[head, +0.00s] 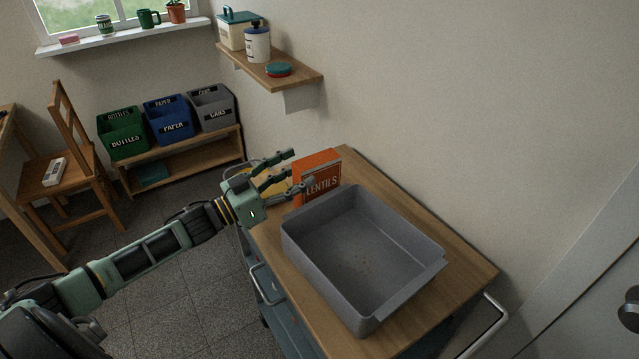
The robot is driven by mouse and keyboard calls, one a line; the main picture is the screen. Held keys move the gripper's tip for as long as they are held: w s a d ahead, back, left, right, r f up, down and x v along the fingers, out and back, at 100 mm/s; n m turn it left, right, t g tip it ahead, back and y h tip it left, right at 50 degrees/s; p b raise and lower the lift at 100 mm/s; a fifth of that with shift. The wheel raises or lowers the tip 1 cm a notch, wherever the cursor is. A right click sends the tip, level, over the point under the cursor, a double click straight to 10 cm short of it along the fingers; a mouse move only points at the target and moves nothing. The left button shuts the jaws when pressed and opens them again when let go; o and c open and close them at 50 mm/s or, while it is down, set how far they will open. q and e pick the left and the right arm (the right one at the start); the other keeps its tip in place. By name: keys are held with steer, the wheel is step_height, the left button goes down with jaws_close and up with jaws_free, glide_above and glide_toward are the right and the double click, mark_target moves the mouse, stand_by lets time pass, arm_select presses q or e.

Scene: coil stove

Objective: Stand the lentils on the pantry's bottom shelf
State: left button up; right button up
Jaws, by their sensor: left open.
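The lentils (322,184) are an orange-red box with a dark label reading LENTILS. The box stands upright at the far end of a wooden-topped cart (458,270), behind a grey tray. My left gripper (301,168) is at the left side of the box, its fingers open and pointing toward it. One finger reaches past the box's upper left, and another lies in front of its lower left edge. I cannot tell whether they touch it. My right gripper is not in view. No pantry shelf can be made out for certain.
The deep grey tray (300,255) fills much of the cart top. A yellow item (262,184) is partly hidden behind my gripper. A wall shelf (300,78) holds containers. Green, blue and grey bins (168,125) stand on a low bench. A wooden chair (62,190) is at left.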

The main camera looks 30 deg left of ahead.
mark_target(317, 165)
arm_select(q)
steer(key=shift+p+x, duration=0.3)
steer(key=shift+x, duration=0.75)
steer(key=x, duration=0.3)
steer(key=shift+w+d+f+p, duration=0.1)
steer(key=shift+d+f+p, duration=0.05)
steer(key=shift+f+p, duration=0.2)
steer(key=shift+w+d, duration=0.15)
steer(key=shift+w, duration=0.05)
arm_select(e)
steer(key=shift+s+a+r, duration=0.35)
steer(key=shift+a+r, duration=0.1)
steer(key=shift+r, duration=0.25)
arm_select(q)
jaws_close()
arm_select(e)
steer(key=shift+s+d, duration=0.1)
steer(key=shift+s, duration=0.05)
arm_select(q)
steer(key=shift+r, duration=0.1)
